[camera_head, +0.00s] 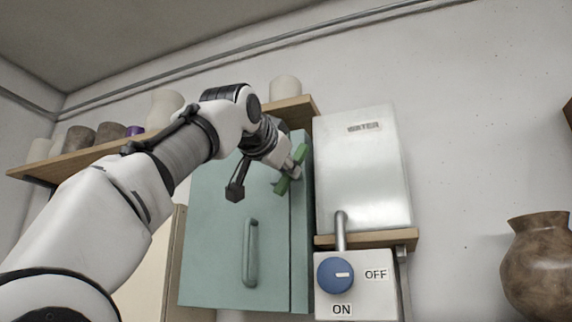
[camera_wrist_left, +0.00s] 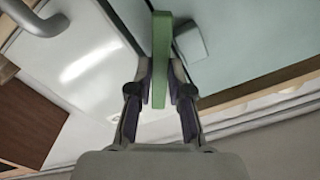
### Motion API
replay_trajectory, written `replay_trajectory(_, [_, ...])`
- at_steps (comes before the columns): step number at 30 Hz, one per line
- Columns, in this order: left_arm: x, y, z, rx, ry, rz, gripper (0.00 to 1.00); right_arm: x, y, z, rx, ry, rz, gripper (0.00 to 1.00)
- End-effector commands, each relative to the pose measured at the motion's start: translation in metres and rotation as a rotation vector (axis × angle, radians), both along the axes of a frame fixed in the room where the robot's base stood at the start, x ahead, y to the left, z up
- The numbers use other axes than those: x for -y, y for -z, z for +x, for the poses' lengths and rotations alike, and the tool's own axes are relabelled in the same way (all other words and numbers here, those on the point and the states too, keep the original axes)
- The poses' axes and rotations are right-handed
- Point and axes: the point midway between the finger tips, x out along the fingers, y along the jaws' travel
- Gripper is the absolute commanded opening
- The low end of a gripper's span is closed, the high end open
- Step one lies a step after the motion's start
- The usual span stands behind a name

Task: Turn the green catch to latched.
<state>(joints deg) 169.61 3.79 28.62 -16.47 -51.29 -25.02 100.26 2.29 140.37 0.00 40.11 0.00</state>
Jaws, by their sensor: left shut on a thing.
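The green catch (camera_head: 284,185) is a bar at the upper right edge of the teal cabinet (camera_head: 215,255). It is tilted in the head view, its upper end leaning right, and the gripper partly hides it. My left gripper (camera_head: 293,171) is shut on it. In the left wrist view the green catch (camera_wrist_left: 161,45) runs up between the two fingers of the left gripper (camera_wrist_left: 160,85), with a pad on each side. A small pale block (camera_wrist_left: 190,43) sits beside it on the teal surface. My right gripper is not in view.
A white WATER box (camera_head: 362,170) stands on a small shelf close to the right of the cabinet. A wooden shelf (camera_head: 75,160) with pots runs above. A brown vase (camera_head: 540,265) stands far right.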

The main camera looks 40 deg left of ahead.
Motion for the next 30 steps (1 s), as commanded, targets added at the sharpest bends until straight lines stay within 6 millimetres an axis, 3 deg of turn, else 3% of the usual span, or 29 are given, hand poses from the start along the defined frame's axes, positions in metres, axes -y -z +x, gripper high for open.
replay_trajectory(30, [-0.0039, -0.0058, -0.0007, -0.204, -0.006, 0.868, 0.00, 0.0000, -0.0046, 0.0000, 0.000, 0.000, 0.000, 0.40])
